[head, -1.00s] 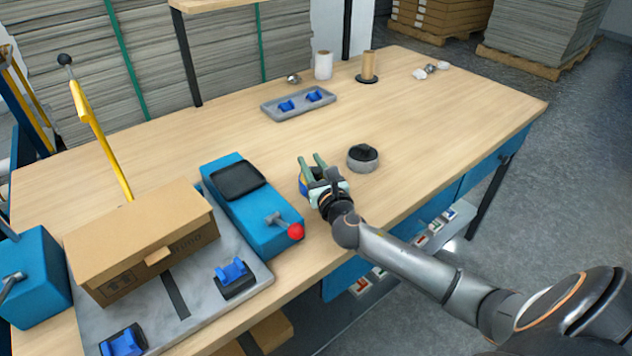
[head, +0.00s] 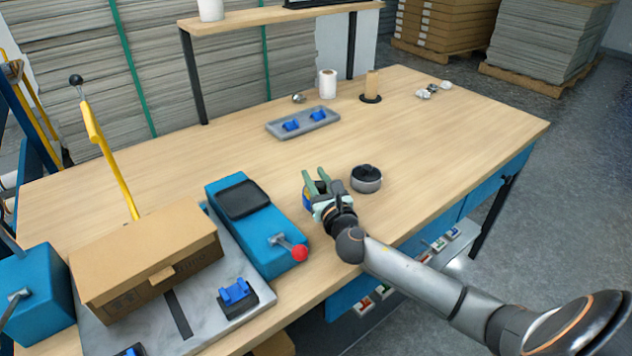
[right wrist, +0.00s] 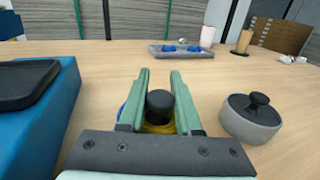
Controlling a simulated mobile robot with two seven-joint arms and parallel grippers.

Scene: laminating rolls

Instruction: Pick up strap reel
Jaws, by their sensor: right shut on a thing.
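The strap reel (right wrist: 160,128), as I take it, is a low round thing with a black knob, a yellow top and a blue edge. In the head view its blue side (head: 308,197) shows beside my right gripper (head: 318,178), which hides most of it. In the right wrist view the gripper's green fingers (right wrist: 160,95) stand on either side of the black knob, shut on it. The reel is low at the table; whether it touches the wood is hidden. My left gripper is in neither view.
A grey round pot with a black knob (head: 366,180) stands close to the right of the gripper. A blue machine (head: 250,222) with a red-knobbed lever stands close to the left. A grey tray (head: 303,123) with blue pieces, a white roll (head: 327,84) and a brown roll (head: 372,86) stand farther back.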

